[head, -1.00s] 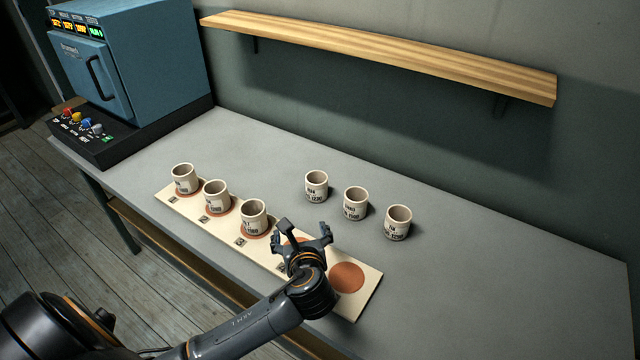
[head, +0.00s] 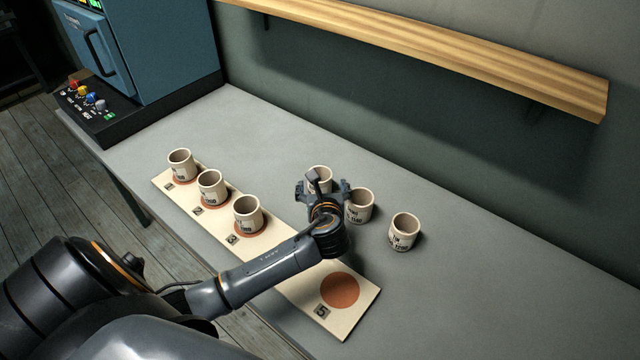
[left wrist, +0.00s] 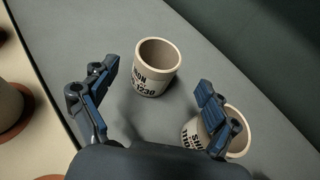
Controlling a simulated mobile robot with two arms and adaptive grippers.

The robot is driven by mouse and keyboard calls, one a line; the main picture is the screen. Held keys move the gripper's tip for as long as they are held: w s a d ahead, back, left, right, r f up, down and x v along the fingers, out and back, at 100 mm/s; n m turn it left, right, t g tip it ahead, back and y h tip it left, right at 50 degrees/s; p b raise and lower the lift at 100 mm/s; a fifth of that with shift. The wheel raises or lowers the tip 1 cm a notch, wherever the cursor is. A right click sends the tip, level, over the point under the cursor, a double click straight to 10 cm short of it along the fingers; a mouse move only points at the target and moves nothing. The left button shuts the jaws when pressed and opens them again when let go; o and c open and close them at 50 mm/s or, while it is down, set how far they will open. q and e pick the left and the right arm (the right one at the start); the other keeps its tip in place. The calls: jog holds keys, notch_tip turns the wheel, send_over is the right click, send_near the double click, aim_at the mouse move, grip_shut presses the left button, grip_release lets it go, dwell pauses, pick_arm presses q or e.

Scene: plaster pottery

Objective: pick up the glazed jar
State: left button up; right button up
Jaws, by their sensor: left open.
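Several cream cylindrical jars with dark lettering stand upright. Three stand off the board: a far one (head: 319,173) partly hidden behind my gripper, a middle one (head: 361,207) and a right one (head: 404,232). I cannot tell which is the glazed jar. My left gripper (head: 323,187) is open and empty, in front of the far jar. In the left wrist view, a jar lettered "IRON" and "1230" (left wrist: 154,72) stands ahead between the spread fingers, apart from them. Another jar (left wrist: 238,140) is partly hidden behind the right finger. My right gripper is not in view.
Three jars (head: 211,187) stand on the cream numbered board (head: 300,290). A bare terracotta circle (head: 340,290) marked 5 is at its near end. A blue kiln (head: 165,60) stands at the left, and a wooden shelf (head: 440,55) is above. The grey table (head: 480,290) is clear at right.

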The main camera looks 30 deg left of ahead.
aim_at(319, 173)
pick_arm(q)
jog(key=shift+w+a+f, duration=0.25)
jog(key=shift+w+a, duration=0.05)
jog(key=shift+w, duration=0.15)
jog(key=shift+w+a+f, duration=0.1)
jog(key=shift+w, duration=0.1)
jog(key=x, duration=0.4)
jog(key=shift+s+a+f, duration=0.15)
jog(key=shift+w+a+f, duration=0.25)
jog(key=shift+w+f, duration=0.05)
jog(key=shift+w, duration=0.1)
jog(key=shift+c, duration=0.8)
jog(key=c, duration=1.1)
jog(key=shift+r, duration=0.1)
jog(key=shift+c, duration=0.5)
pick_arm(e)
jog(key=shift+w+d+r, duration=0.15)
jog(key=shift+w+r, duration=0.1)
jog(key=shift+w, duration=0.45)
pick_arm(q)
jog(key=shift+r, duration=0.1)
